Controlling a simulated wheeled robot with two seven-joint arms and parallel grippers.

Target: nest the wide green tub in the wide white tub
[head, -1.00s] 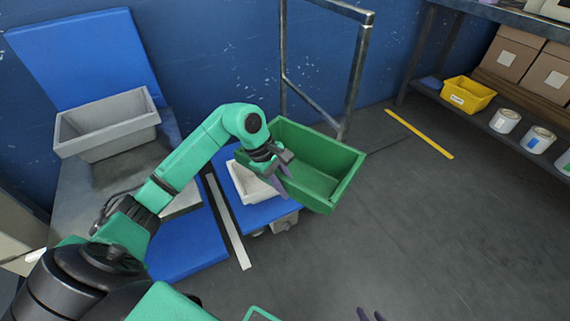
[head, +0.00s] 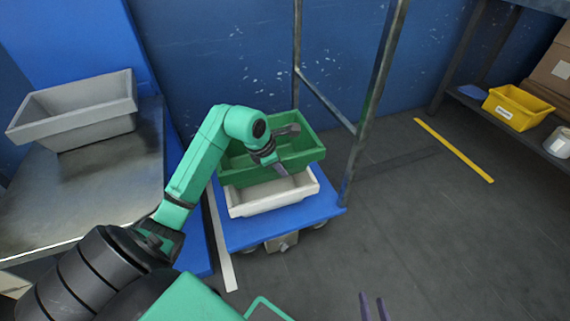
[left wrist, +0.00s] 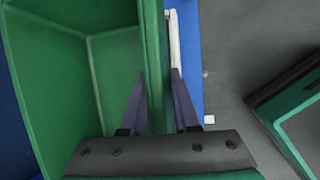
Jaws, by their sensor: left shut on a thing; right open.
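The wide green tub (head: 298,148) hangs above and slightly behind the wide white tub (head: 272,200) in the head view, tilted a little. My left gripper (head: 281,150) is shut on the green tub's near wall. The left wrist view shows the fingers (left wrist: 160,100) on either side of that green wall (left wrist: 153,60). The white tub sits on the blue cart deck (head: 310,212); part of its inside is hidden by the green tub and my gripper. A strip of its rim shows in the left wrist view (left wrist: 174,40). My right gripper (head: 374,308) is open and empty at the bottom edge.
A grey tub (head: 75,112) stands on a metal table (head: 90,195) at left. The cart's metal handle frame (head: 372,100) rises behind and right of the tubs. A yellow bin (head: 517,107) is on a shelf at right.

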